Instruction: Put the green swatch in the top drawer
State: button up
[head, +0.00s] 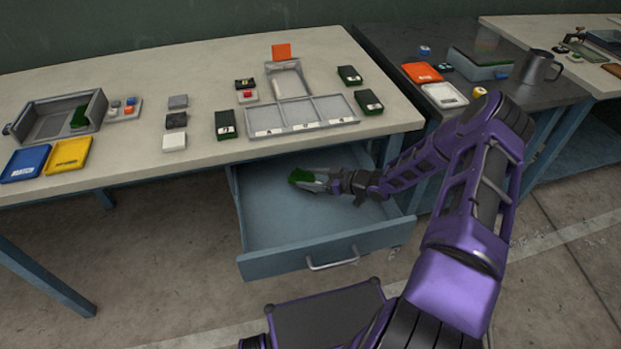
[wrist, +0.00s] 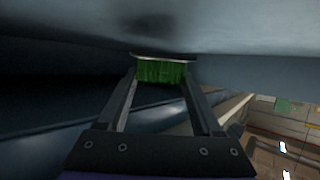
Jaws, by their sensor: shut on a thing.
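The green swatch (head: 299,175) is a small dark green piece held at the tips of my gripper (head: 318,183). In the wrist view the swatch (wrist: 161,72) sits between the two fingertips of my gripper (wrist: 160,85), which is shut on it. The top drawer (head: 300,225) is pulled open under the table, a blue-grey box with a metal handle. My gripper and the swatch are within the drawer's opening in the head view. I cannot tell whether the swatch touches the drawer floor.
The light tabletop (head: 200,75) overhangs the drawer's back. On it are a sectioned grey tray (head: 302,128), several dark green boxes, a grey bin (head: 60,117) holding a green piece, and blue (head: 25,163) and yellow (head: 68,155) trays. The drawer otherwise looks empty.

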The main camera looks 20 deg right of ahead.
jog(key=shift+f+b, duration=0.4)
jog(key=shift+b, duration=0.1)
jog(key=shift+f, duration=0.2)
jog(key=shift+r, duration=0.1)
jog(key=o, duration=1.3)
jog(key=shift+r, duration=0.1)
jog(key=shift+r+p, duration=0.65)
jog(key=shift+p, duration=0.05)
jog(key=v, duration=0.7)
jog(key=shift+s+d+f, duration=0.15)
jog(key=shift+s+d, duration=0.05)
